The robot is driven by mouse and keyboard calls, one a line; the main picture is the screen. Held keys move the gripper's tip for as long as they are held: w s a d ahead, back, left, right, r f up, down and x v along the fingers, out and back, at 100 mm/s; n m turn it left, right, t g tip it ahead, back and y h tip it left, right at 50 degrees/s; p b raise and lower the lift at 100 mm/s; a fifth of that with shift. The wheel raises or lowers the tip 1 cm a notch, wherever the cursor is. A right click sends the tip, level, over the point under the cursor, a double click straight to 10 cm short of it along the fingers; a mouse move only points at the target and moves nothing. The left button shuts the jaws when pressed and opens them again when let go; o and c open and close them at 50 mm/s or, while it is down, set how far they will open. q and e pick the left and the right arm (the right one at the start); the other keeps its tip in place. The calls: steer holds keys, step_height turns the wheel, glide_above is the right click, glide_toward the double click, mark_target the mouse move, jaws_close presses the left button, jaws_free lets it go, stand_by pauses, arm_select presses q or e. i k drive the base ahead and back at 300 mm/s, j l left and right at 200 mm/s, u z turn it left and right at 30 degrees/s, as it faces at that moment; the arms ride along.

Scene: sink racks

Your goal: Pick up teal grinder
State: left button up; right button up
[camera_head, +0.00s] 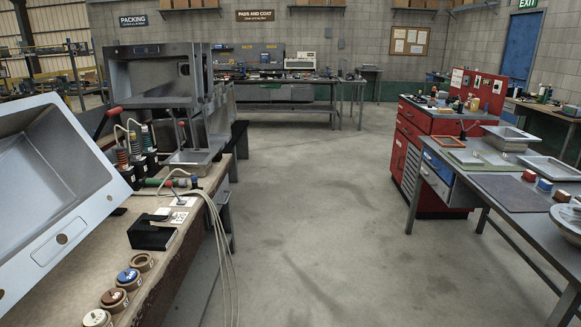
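A long tool with a green-teal body (178,183) lies on the wooden bench at the left, just right of the sink shell. Neither of my grippers is in view.
A large tilted steel sink (50,180) fills the left side. A black bracket (151,233) and several round coloured pots (114,299) sit on the wooden bench (190,225). A red cabinet (408,140) and a grey table (480,206) stand right. The middle floor is clear.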

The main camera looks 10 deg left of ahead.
mark_target(148, 151)
steer(key=i+u, duration=0.15)
steer(key=i, duration=0.4)
steer(key=i+l+u, duration=0.15)
steer(key=i, duration=0.35)
steer(key=i+u, duration=0.15)
steer(key=i, duration=0.4)
steer(key=i+l+u, duration=0.15)
steer(key=i, duration=0.35)
steer(key=l, duration=0.1)
